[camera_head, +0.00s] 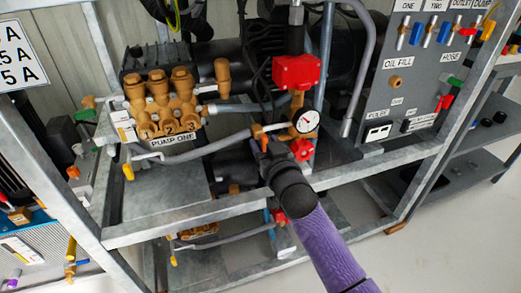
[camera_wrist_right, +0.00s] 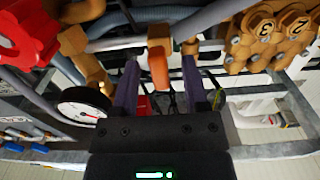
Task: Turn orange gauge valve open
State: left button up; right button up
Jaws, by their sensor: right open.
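The orange gauge valve handle (camera_head: 258,131) sits on the brass fitting left of the round white gauge (camera_head: 305,121), in front of pump one. My right gripper (camera_head: 264,146) is right at the valve in the head view. In the right wrist view, which looks upside down, the orange handle (camera_wrist_right: 158,70) stands between the two open fingers of my right gripper (camera_wrist_right: 159,82), with gaps at its sides. The gauge (camera_wrist_right: 85,106) shows beside the fingers there. Contact cannot be told. My left gripper is not in view.
A red box (camera_head: 296,71) is above the gauge and a red knob (camera_head: 302,149) below it. The brass pump head (camera_head: 163,103) stands to the left. A grey hose (camera_head: 195,153) runs to the valve. Metal frame rails (camera_head: 350,172) cross in front; a grey panel (camera_head: 405,75) is right.

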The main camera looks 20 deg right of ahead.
jog(key=shift+w, duration=0.5)
grip_shut()
